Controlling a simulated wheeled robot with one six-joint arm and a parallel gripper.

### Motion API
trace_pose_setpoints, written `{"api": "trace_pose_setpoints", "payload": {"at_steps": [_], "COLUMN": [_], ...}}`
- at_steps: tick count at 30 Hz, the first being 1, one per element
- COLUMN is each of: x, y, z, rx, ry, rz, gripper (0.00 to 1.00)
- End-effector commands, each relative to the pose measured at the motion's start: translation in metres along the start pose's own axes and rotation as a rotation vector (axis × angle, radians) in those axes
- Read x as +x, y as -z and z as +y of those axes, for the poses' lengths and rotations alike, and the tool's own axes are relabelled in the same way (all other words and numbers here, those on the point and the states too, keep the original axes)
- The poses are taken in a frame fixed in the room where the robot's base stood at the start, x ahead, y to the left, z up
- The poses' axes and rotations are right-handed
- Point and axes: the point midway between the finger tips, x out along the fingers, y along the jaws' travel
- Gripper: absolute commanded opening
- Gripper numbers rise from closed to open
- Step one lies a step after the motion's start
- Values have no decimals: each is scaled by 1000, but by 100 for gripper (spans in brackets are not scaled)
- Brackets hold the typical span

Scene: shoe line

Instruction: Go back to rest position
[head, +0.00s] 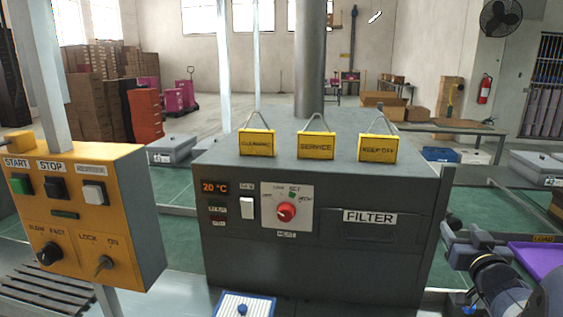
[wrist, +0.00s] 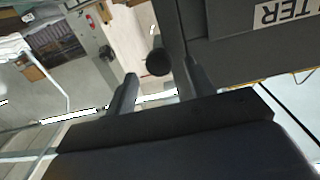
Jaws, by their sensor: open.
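My gripper (wrist: 155,88) shows in the wrist view with its two dark fingers apart and nothing held between them. A dark round end (wrist: 158,61) shows beyond the gap; I cannot tell what it belongs to. In the head view my arm is at the lower right, just right of the grey machine (head: 330,262). The machine's FILTER label (head: 370,217) is on its front, and part of it also shows at the upper right of the wrist view (wrist: 286,12). The fingertips are small and unclear in the head view.
Three yellow signs (head: 316,146) stand on the machine. A red knob (head: 286,212) and white switch (head: 247,207) are on its front. A yellow control box (head: 75,222) stands at left. A purple tray (head: 540,262) lies right, behind my arm. Green floor shows beyond.

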Motion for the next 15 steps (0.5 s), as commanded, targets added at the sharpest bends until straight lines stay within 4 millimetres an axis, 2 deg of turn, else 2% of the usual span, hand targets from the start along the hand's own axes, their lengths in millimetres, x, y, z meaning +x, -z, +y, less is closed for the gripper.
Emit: {"api": "trace_pose_setpoints", "payload": {"at_steps": [10,15], "x": [-71,-34], "y": [1,-2], "z": [1,-1], "rx": [-1,2], "ry": [-4,5], "rz": [1,-1], "gripper": [52,52]}}
